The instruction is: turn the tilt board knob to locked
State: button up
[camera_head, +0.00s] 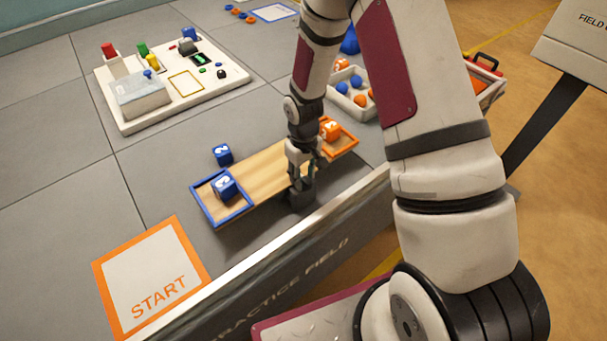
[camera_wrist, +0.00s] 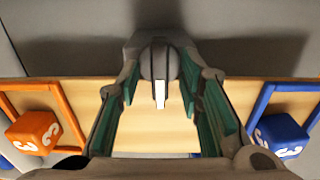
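The tilt board (camera_head: 262,176) is a wooden plank with a blue-rimmed tray (camera_head: 224,218) at its left end and an orange-rimmed tray (camera_head: 352,146) at its right end. My gripper (camera_head: 300,178) points down at the middle of its front side. In the wrist view the grey round knob (camera_wrist: 160,66) with a white pointer line sits between my two fingers (camera_wrist: 160,85). The fingers are spread, one on each side of the knob, with narrow gaps seeming to show. The pointer line runs towards the board. No lock marking is readable. In the head view my gripper hides most of the knob.
A blue numbered cube (camera_head: 225,185) sits in the blue tray and an orange one (camera_head: 330,129) in the orange tray. Another blue cube (camera_head: 222,154) lies behind the board. A white control panel (camera_head: 178,104) stands at back left. The field's front wall (camera_head: 290,262) runs close by.

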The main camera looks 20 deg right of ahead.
notch_tip(320, 180, up, 12)
dwell(0.6)
dwell(0.5)
notch_tip(320, 180, up, 12)
jog(key=t, duration=0.1)
send_over(304, 178)
jog(key=s, duration=0.4)
jog(key=s+r+m+t, duration=0.1)
jog(key=s+r, duration=0.6)
jog(key=s, duration=0.3)
jog(key=s+r+m+t+p, duration=0.1)
jog(key=s+r+m+t, duration=0.1)
jog(key=s+r, duration=0.5)
jog(key=s, duration=0.4)
jog(key=shift+s+d+r, duration=0.2)
